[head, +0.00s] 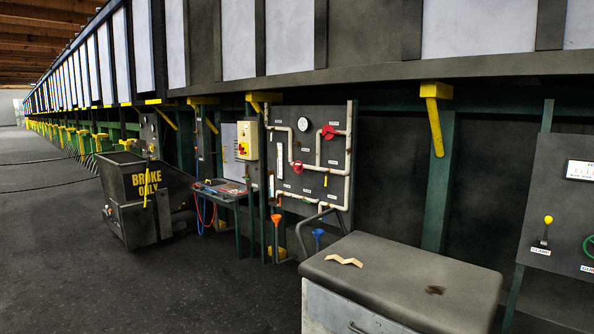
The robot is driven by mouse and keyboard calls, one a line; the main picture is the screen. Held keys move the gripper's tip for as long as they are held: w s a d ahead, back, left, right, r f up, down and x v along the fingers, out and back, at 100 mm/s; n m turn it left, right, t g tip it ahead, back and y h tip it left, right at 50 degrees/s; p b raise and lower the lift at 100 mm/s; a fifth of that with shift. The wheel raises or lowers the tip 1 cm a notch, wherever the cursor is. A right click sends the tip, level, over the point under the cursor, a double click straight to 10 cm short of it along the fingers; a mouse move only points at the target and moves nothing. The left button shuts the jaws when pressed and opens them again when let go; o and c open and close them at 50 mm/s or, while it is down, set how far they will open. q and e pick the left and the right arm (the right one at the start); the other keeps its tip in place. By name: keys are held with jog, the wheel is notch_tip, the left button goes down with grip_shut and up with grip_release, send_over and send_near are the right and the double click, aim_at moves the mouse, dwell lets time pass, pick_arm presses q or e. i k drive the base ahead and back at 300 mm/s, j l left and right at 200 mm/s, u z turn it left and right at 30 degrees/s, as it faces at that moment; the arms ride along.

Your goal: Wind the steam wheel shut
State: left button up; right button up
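A dark upright panel with white pipes (341,176) stands in the middle of the view. It carries a round red wheel (298,167) at its left and a red handle or valve (328,132) higher up on the right. A green wheel (590,246) is cut off by the right edge of the view, on another dark panel. No readable label shows which one is the steam wheel, and I cannot tell how far any is turned. Neither of my grippers is in view.
A grey-topped cabinet (400,275) with a bent tan piece (344,260) on it stands in front, right of the pipe panel. A black "BROKE ONLY" bin (130,215) and a small tool table (222,190) stand left. The dark floor (60,260) is clear at left.

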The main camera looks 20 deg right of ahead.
aim_at(296, 167)
jog(key=i, duration=3.5)
jog(key=i+z, duration=0.25)
jog(key=i, duration=0.2)
jog(key=i+z, duration=0.2)
jog(key=i, duration=0.25)
jog(key=i+j+z, duration=0.25)
jog(key=i, duration=0.2)
jog(key=i+j+z, duration=0.2)
jog(key=i, duration=0.25)
